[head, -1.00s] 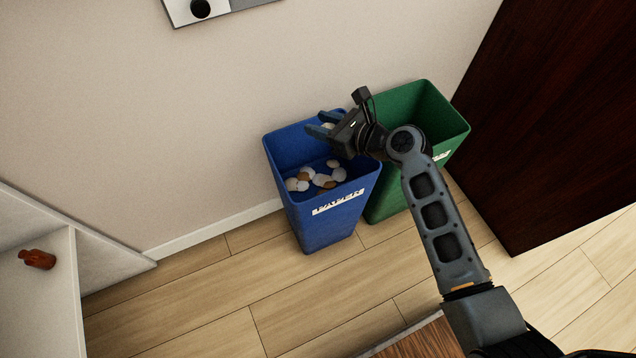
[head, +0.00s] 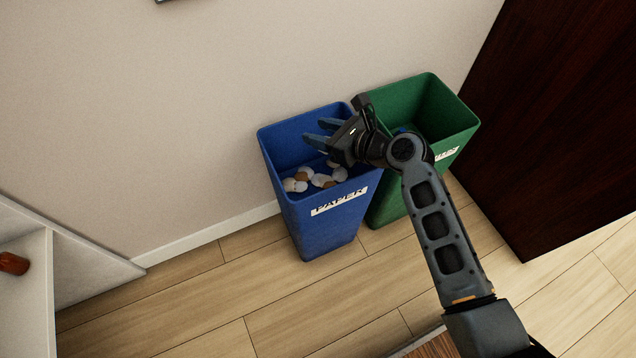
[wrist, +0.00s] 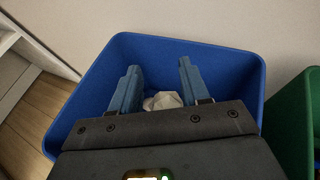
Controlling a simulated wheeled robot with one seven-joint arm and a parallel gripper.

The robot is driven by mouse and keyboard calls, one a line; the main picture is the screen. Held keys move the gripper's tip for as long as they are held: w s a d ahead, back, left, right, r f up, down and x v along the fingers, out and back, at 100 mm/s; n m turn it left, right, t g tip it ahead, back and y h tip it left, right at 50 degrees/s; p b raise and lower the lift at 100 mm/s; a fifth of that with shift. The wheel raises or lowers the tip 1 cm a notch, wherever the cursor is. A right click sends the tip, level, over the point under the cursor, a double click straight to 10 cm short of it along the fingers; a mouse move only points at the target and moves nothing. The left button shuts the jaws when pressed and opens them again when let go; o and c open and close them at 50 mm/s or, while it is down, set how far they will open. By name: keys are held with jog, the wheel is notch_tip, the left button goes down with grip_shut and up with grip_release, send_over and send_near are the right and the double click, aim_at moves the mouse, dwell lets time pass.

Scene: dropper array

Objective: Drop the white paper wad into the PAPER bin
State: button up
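The blue bin (head: 310,238) with a white PAPER label (head: 340,201) stands against the wall. Several white and brownish wads (head: 316,180) lie inside it. My gripper (head: 318,131) is over the bin's opening, its two blue fingers spread apart with nothing between their tips. In the wrist view the fingers (wrist: 159,66) point into the blue bin (wrist: 85,88). A white paper wad (wrist: 163,101) shows between the finger bases, lower down and partly hidden by the gripper body. I cannot tell which of the white wads is the task's one.
A green bin (head: 455,118) stands close to the right of the blue one, partly behind my arm. A dark brown panel (head: 555,130) is further right. A white shelf (head: 28,300) with a reddish-brown object (head: 12,263) is at the left.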

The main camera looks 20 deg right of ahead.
jog(key=o, duration=0.4)
jog(key=p+v, duration=0.2)
jog(key=v, duration=0.5)
jog(key=shift+s+d+r+p, duration=0.15)
jog(key=shift+s+p, duration=0.15)
